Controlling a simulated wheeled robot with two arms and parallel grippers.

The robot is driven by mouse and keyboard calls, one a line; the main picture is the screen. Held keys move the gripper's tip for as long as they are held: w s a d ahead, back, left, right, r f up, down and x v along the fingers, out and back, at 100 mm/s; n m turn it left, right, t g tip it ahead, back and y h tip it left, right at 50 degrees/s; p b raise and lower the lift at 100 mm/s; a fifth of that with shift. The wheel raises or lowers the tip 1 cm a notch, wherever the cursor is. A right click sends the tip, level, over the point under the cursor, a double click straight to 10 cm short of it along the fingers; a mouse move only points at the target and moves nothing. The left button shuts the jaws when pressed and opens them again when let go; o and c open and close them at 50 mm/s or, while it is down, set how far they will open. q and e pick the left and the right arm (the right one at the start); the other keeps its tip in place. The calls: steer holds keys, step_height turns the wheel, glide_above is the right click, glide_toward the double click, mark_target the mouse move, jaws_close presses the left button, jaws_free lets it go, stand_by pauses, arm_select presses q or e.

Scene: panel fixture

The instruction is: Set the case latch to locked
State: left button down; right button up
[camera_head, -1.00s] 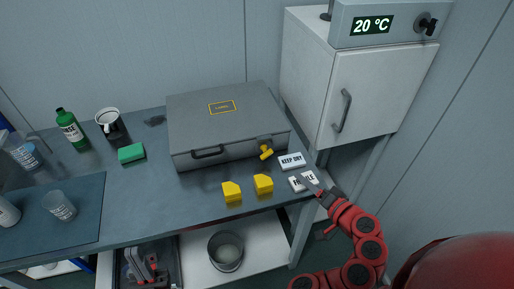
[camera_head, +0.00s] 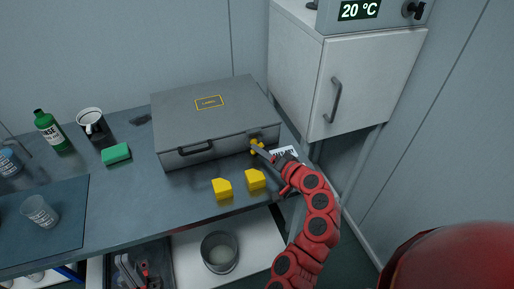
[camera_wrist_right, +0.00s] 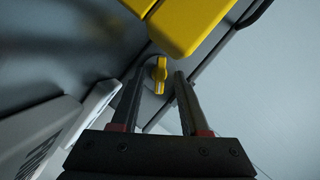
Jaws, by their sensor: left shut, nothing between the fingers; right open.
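The grey case (camera_head: 205,122) lies closed on the bench, with a black handle (camera_head: 195,149) on its front. Its yellow latch (camera_head: 256,145) is at the right end of the front, partly hidden by my right gripper (camera_head: 262,153). In the right wrist view the latch (camera_wrist_right: 159,75) is a yellow knob on a round grey base. It appears between and just beyond the open fingers of my right gripper (camera_wrist_right: 155,85); I see no clear contact.
Two yellow blocks (camera_head: 222,188) stand before the case, and one looms close in the wrist view (camera_wrist_right: 185,20). A white label block (camera_head: 285,152) is partly behind my right arm. A white cabinet (camera_head: 345,90) stands right. A green sponge (camera_head: 116,154) lies left.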

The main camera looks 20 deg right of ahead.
steer(key=shift+x, duration=1.4)
jaws_close()
